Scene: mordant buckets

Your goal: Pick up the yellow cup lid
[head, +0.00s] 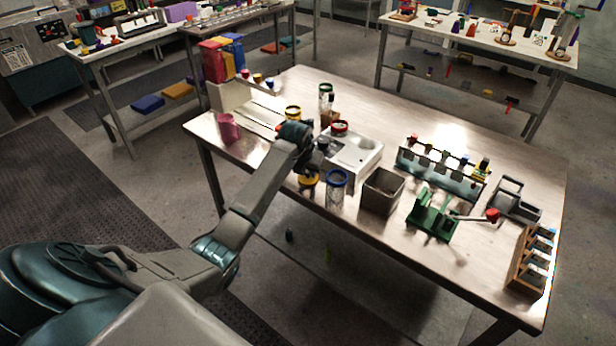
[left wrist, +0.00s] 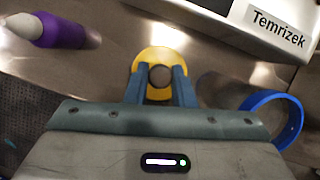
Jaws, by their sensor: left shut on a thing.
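The yellow cup lid (left wrist: 141,62) is a round yellow disc with a dark round knob at its middle. In the head view the yellow lid (head: 308,180) shows just below my left gripper (head: 311,166), near the table's front edge. In the left wrist view both blue-grey fingers of my left gripper (left wrist: 160,80) close on the knob from either side. Whether the lid rests on something or hangs clear of the table cannot be told. My right gripper is not in view.
A clear cup with a blue rim (head: 336,177) stands close right of the lid; its rim also shows in the left wrist view (left wrist: 297,118). A white box (head: 366,158) is behind it and a metal bin (head: 381,190) further right. A purple, grey-tipped object (left wrist: 65,36) lies left.

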